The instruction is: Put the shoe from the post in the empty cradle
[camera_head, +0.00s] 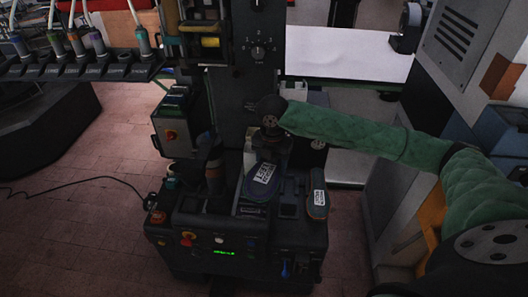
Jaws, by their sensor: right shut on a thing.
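My right arm, in a green sleeve, comes in from the right. Its gripper (272,143) points down over the back of the machine, dark and hard to make out. A dark shoe with a blue edge and a white label (263,174) lies just below and in front of it, tilted. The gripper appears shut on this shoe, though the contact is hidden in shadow. A second shoe (318,203), with a white label and an orange end, sits at the right of the machine top. Between them is a dark empty-looking cradle (289,205). The post cannot be told apart clearly. My left gripper is not in view.
The black machine (240,243) has buttons and a green display in front. A dark upright part with a brownish band (213,170) stands left of the shoes. A control panel column (257,50) rises behind. A rack with bottles (75,66) hangs upper left.

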